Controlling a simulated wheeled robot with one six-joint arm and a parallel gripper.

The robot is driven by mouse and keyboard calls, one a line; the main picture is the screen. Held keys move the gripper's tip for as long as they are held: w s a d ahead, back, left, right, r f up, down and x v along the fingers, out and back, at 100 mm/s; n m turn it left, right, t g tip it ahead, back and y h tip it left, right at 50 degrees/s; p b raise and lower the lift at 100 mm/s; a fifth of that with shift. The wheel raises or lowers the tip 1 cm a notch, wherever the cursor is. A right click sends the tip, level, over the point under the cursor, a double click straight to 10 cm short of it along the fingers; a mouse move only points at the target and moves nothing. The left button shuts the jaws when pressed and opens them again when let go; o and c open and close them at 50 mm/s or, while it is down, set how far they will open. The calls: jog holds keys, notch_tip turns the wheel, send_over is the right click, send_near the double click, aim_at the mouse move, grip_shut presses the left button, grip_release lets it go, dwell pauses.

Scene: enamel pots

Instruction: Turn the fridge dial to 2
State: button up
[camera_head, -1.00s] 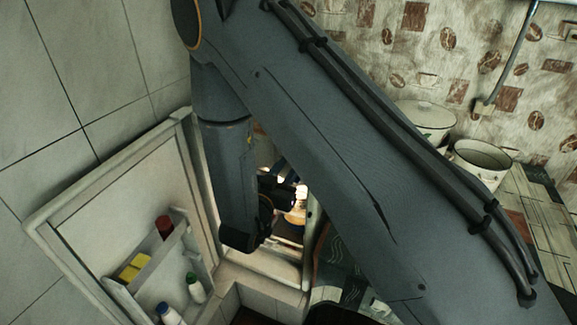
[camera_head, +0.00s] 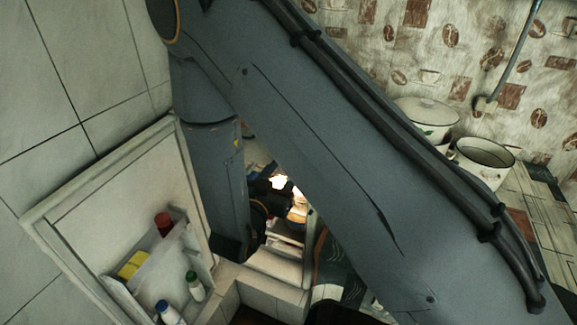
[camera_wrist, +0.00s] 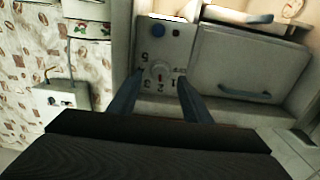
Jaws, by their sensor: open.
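The fridge dial (camera_wrist: 160,73) is a small round knob on a pale panel (camera_wrist: 176,51) in the wrist view, with dark numbers around its lower and left side. A small reddish mark shows on it, but I cannot tell for sure which number it points to. My gripper (camera_wrist: 161,77) is open, one finger on each side of the dial. I cannot tell whether the fingers touch it. In the head view the open fridge door (camera_head: 95,205) stands at the left. My arm reaches into the lit fridge and hides the dial there.
The door shelf holds a red jar (camera_head: 163,224), a yellow item (camera_head: 133,264) and bottles. In the wrist view a compartment flap with a handle (camera_wrist: 247,90) lies right of the panel. Two white pots (camera_head: 482,160) stand at the right.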

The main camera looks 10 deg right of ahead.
jog(key=shift+b+v, duration=0.55)
jog(key=shift+v, duration=1.75)
